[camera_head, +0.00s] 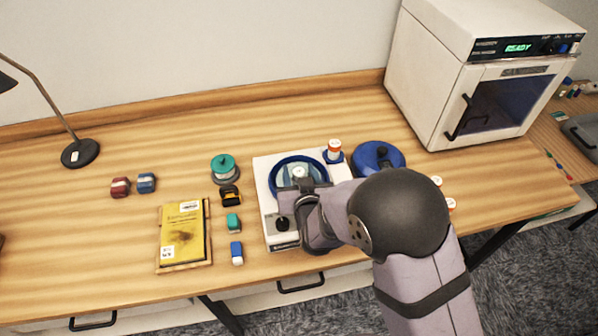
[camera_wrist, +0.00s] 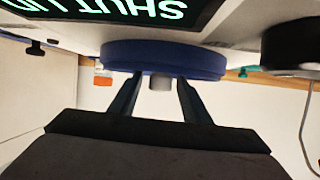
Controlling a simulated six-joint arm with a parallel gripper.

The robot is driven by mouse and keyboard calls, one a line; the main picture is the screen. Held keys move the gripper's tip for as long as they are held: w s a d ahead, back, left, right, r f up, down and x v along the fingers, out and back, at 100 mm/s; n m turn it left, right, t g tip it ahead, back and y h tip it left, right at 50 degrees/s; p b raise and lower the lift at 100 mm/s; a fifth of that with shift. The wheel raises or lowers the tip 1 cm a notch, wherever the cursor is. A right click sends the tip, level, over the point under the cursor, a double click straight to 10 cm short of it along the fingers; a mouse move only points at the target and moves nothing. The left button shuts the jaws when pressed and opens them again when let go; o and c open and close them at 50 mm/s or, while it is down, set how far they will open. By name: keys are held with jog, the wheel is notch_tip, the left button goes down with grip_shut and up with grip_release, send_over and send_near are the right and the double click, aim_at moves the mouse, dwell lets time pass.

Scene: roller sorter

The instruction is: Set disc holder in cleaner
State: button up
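The cleaner (camera_head: 263,181) is a white box on the table with a blue ring-shaped bowl (camera_head: 274,178) in its top. A pale disc holder (camera_head: 291,170) sits inside the bowl, partly hidden by my gripper. My gripper (camera_head: 299,184) is over the bowl, pointing down. In the wrist view, which is upside down, the blue bowl rim (camera_wrist: 160,58) has a grey knob (camera_wrist: 160,83) standing out of it. My gripper's two fingers (camera_wrist: 158,84) stand on either side of the knob with small gaps.
A dark blue lid (camera_head: 372,157) lies right of the cleaner, near an orange-and-white bottle (camera_head: 334,148). A white oven-like box (camera_head: 480,90) stands back right.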

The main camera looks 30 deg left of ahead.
jog(key=shift+r, duration=0.2)
jog(key=shift+s+d+r, duration=0.1)
jog(key=shift+s+d, duration=0.2)
jog(key=shift+s, duration=0.1)
jog(key=b+v, duration=0.3)
jog(key=v, duration=0.8)
jog(key=shift+r, duration=0.1)
